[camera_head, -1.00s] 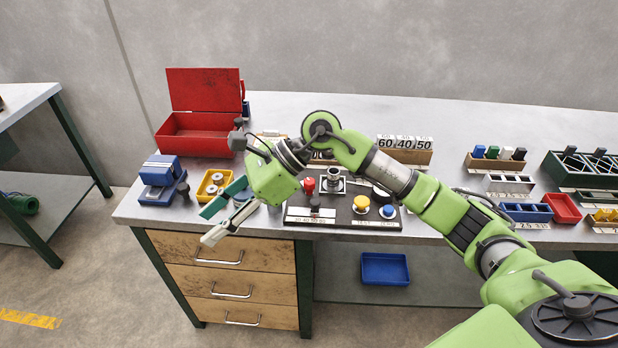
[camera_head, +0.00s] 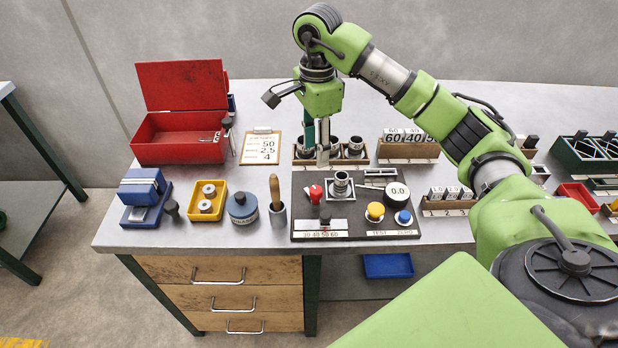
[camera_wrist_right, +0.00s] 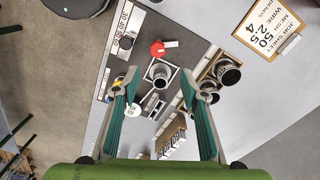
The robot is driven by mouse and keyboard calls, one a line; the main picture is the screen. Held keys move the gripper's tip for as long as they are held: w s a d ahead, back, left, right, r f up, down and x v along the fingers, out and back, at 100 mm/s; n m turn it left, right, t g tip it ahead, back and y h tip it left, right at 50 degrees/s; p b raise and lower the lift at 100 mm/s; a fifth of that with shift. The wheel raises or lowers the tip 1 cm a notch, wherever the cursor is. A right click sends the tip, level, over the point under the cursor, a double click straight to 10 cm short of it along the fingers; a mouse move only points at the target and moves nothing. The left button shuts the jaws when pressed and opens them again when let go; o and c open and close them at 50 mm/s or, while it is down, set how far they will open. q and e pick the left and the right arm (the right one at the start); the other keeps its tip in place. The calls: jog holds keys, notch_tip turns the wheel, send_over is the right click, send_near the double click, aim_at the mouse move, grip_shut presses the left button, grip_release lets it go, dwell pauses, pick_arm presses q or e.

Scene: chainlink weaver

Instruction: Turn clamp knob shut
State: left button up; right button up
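The red knob (camera_head: 316,193), which I take as the clamp knob, sits on the dark panel (camera_head: 340,228), left of a grey cylindrical holder (camera_head: 341,183). In the right wrist view the red knob (camera_wrist_right: 157,49) looks faceted, with a white tag beside it. My left gripper is not in view.
The panel also carries a yellow button (camera_head: 375,211), a blue button (camera_head: 403,217) and a round dial (camera_head: 397,193). A wooden rack of metal cups (camera_head: 356,147) stands behind. A red toolbox (camera_head: 180,137), yellow tray (camera_head: 206,201) and blue-grey tin (camera_head: 242,208) are left.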

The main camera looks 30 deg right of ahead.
jog(key=p, duration=0.1)
send_over(316, 189)
jog(key=f, duration=0.4)
jog(key=shift+s+f, duration=0.35)
jog(key=shift+f, duration=0.05)
jog(key=f, duration=0.1)
jog(key=f+p, duration=0.1)
jog(key=f, duration=0.1)
jog(key=shift+w+f, duration=0.3)
notch_tip(316, 189, down, 3)
jog(key=shift+f+p, duration=0.2)
jog(key=shift+p, duration=0.3)
jog(key=shift+f, duration=0.5)
jog(key=shift+c, duration=0.5)
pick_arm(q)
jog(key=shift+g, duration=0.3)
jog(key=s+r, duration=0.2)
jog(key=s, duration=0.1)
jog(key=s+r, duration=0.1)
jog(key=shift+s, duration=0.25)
pick_arm(e)
jog(key=c, duration=1)
